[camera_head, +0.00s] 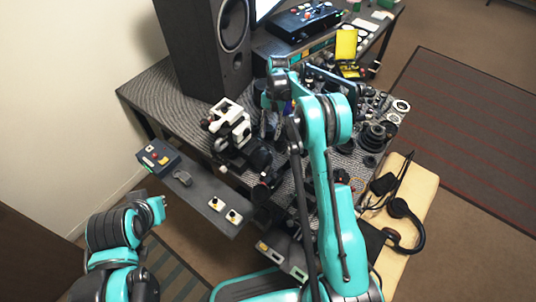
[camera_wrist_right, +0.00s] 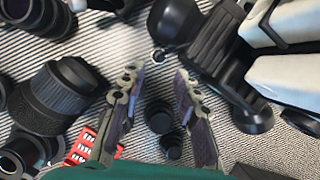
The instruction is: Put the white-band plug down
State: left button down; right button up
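My right gripper (camera_wrist_right: 159,76) is open in the right wrist view, its two fingers apart with purple inner pads. Nothing is clamped between them. A small dark piece with a pale ring (camera_wrist_right: 158,57) lies just beyond the fingertips on the patterned tabletop; it may be the white-band plug, but I cannot be sure. Two small black round parts (camera_wrist_right: 159,117) show between the fingers, lower down. In the head view my right gripper (camera_head: 290,107) is over the table, mostly hidden by its arm. My left arm is at the lower left, and its gripper cannot be made out.
In the wrist view a large black lens barrel (camera_wrist_right: 52,97) lies left of the fingers, with a red part (camera_wrist_right: 80,148) below. A black stand (camera_wrist_right: 215,60) and white blocks (camera_wrist_right: 290,80) crowd the right. A speaker (camera_head: 205,45) stands at the table's back left.

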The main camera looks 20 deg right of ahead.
jog(key=b+x, duration=0.2)
jog(key=x, duration=0.6)
jog(key=shift+f, duration=0.3)
grip_shut()
